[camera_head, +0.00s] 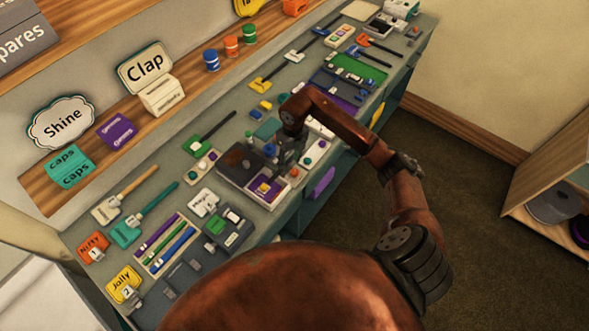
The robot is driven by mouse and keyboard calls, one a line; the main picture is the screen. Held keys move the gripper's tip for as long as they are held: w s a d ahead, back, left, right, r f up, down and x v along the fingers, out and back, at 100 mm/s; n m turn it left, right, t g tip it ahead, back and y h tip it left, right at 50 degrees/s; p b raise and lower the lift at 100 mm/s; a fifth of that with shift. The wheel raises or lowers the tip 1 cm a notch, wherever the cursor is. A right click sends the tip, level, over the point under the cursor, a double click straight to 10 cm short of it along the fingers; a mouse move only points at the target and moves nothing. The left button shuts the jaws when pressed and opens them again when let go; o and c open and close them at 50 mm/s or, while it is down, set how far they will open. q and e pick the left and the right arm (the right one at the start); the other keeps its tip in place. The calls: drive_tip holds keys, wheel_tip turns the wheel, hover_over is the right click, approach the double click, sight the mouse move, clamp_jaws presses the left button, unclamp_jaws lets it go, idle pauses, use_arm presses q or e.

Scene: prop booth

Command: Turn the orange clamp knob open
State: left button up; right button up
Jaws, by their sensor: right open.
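An orange clamp (363,41) with a dark bar lies toward the far right end of the grey bench. Its knob is too small to make out. My right gripper (283,158) points down over the middle of the bench, beside a dark box with a purple and yellow panel (266,187). It is open and well short of the orange clamp, nearer the front of the picture. I cannot tell whether its fingers touch anything. My left gripper is not in view.
Similar yellow (260,84), white (293,56) and blue (320,31) clamps lie along the bench (185,205). A green tray (357,68) and many small props crowd it. A wooden shelf behind holds signs and boxes.

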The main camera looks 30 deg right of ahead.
sight(295, 171)
drive_tip(key=shift+d+r+h, duration=0.1)
drive_tip(key=shift+d+h, duration=0.2)
drive_tip(key=shift+d, duration=0.55)
drive_tip(key=shift+s+d+f, duration=0.1)
drive_tip(key=shift+d+f, duration=0.1)
drive_tip(key=shift+f, duration=0.05)
drive_tip(key=shift+f+p, duration=0.55)
drive_tip(key=shift+f, duration=3.05)
drive_tip(key=shift+c, duration=0.7)
clamp_jaws()
